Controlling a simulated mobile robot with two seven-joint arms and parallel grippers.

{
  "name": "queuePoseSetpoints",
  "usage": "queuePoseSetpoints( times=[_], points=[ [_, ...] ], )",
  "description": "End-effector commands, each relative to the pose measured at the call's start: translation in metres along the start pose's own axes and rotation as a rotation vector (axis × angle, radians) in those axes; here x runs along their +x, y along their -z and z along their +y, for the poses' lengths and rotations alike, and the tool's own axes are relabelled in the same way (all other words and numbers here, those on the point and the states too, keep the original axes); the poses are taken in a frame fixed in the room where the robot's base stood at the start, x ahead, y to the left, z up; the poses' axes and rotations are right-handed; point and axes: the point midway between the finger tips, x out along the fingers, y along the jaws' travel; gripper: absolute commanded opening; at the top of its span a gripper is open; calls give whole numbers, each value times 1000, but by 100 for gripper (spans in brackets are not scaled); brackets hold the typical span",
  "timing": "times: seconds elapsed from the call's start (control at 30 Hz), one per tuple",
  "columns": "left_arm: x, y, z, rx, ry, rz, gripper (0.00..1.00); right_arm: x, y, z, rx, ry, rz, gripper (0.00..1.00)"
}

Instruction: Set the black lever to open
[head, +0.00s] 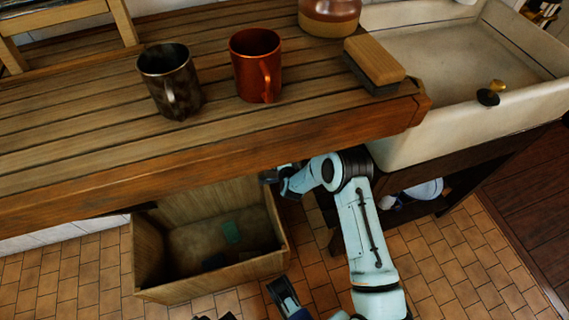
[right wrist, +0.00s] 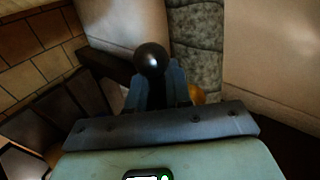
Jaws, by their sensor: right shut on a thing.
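In the right wrist view, a round black knob (right wrist: 151,60), which looks like the end of the black lever, sits between the fingertips of my right gripper (right wrist: 155,78). The fingers are shut on it. The rest of the lever is hidden behind the fingers. In the head view my right arm reaches up from the bottom, and my right gripper (head: 270,176) is partly under the front edge of the wooden counter. The lever cannot be made out there. Dark parts at the bottom edge may be my left gripper (head: 283,294), cut off by the frame.
A dark mug (head: 170,82), a red mug (head: 256,65) and a wooden-topped block (head: 375,62) stand on the counter (head: 100,125). A wooden bin (head: 212,280) is open below. A pale sink (head: 430,128) is at right. A brass-coloured piece (right wrist: 198,95) shows beside the right finger.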

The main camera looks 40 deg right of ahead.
Motion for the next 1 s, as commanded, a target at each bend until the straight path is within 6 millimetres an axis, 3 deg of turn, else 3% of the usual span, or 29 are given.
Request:
queuePoseSetpoints(
  times=[0.3, 0.83, 0.87, 0.9, 1.0],
  points=[
    [2, 4, -1, -1, 1, 10, 43, -3, -2, -4, 91, -1, -65, 0],
    [3, 4, -1, -1, 1, 13, 43, -4, -3, -5, 107, -2, -77, 0],
    [3, 4, -1, -1, 1, 13, 43, -4, -3, -5, 107, -2, -77, 29],
    [3, 4, -1, -1, 1, 13, 43, -4, -3, -5, 107, -2, -77, 40],
    [3, 4, -1, -1, 1, 13, 43, -4, -3, -5, 107, -1, -75, 40]
  ],
)
